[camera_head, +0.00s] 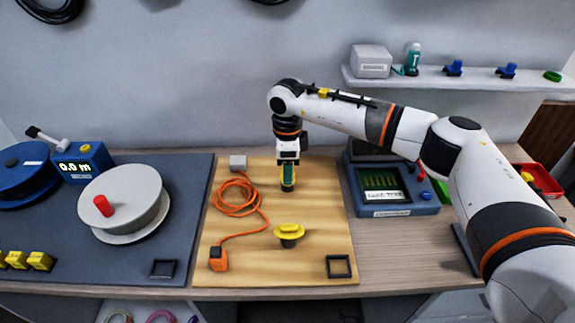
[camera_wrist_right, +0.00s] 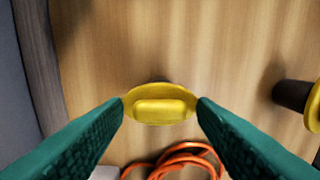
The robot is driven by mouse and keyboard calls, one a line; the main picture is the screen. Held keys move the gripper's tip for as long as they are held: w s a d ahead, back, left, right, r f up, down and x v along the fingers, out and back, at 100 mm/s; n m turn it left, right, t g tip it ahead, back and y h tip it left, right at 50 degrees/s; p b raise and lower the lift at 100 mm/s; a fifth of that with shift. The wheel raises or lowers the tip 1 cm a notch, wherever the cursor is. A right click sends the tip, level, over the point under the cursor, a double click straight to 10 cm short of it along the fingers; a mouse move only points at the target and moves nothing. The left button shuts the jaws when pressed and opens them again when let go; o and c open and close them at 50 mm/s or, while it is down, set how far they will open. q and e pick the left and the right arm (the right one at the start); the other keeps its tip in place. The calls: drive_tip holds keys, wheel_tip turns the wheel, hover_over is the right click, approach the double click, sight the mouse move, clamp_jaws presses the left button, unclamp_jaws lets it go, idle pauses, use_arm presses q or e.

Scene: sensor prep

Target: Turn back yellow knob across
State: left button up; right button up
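The back yellow knob (camera_wrist_right: 160,106) is a round flange with a raised bar. In the right wrist view its bar lies left to right, from one finger toward the other. My right gripper (camera_head: 288,186) points straight down over the back of the wooden board and mostly hides this knob in the head view. In the right wrist view its green fingers (camera_wrist_right: 161,103) are apart, one at each end of the knob; I cannot tell whether they touch it. A second, front yellow knob (camera_head: 289,231) has its bar left to right in the head view. My left gripper is not in view.
An orange cable (camera_head: 237,197) lies coiled left of the gripper on the wooden board (camera_head: 325,235). A blue tester with a screen (camera_head: 385,184) stands to the right. A white reel (camera_head: 122,197) with a red handle is at left. A black square frame (camera_head: 338,266) lies at front right.

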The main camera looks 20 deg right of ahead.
drive_tip(key=c, duration=0.8)
drive_tip(key=shift+o, duration=0.2)
drive_tip(key=shift+m, duration=0.4)
drive_tip(key=shift+m+b, duration=0.6)
drive_tip(key=shift+m, duration=0.4)
drive_tip(key=m+b, duration=0.1)
drive_tip(key=m, duration=0.2)
drive_tip(key=m+b, duration=0.1)
drive_tip(key=m, duration=0.5)
drive_tip(key=shift+m, duration=0.4)
drive_tip(key=m+b, duration=0.1)
drive_tip(key=m, duration=0.4)
drive_tip(key=shift+r+m, duration=0.1)
drive_tip(key=shift+m, duration=0.2)
